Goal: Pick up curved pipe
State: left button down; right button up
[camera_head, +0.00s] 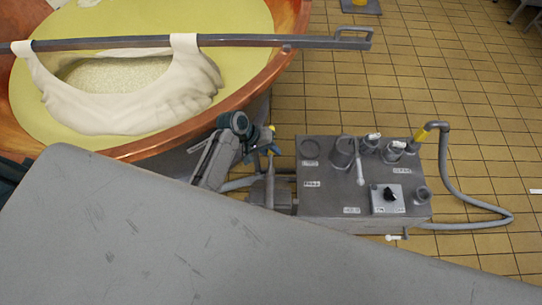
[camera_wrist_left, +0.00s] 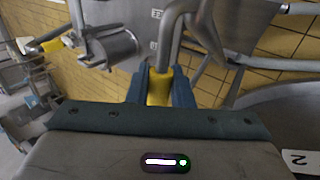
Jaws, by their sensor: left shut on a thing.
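The curved pipe is a grey bent tube with a yellow sleeve. In the left wrist view its grey bend (camera_wrist_left: 172,22) rises above the yellow sleeve (camera_wrist_left: 158,90). My left gripper (camera_wrist_left: 160,86) is shut on this sleeve, with one blue fingertip on each side of it. In the head view my left gripper (camera_head: 269,148) is small, at the left side of the grey control box, with a bit of yellow beside it. The pipe's shape is hard to make out there. My right gripper is in neither view.
The metal control box (camera_head: 330,195) carries round fittings, a black knob and a grey hose (camera_head: 452,180) with a yellow end. A copper vat (camera_head: 280,50) with a cloth (camera_head: 130,110) hung on a bar (camera_head: 110,43) stands at upper left. Tiled floor is open at right.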

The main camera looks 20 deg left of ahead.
pick_arm(q)
notch_tip(320, 180, up, 12)
jog(key=b, duration=0.1)
dwell(0.4)
jog(key=shift+w+f, duration=0.1)
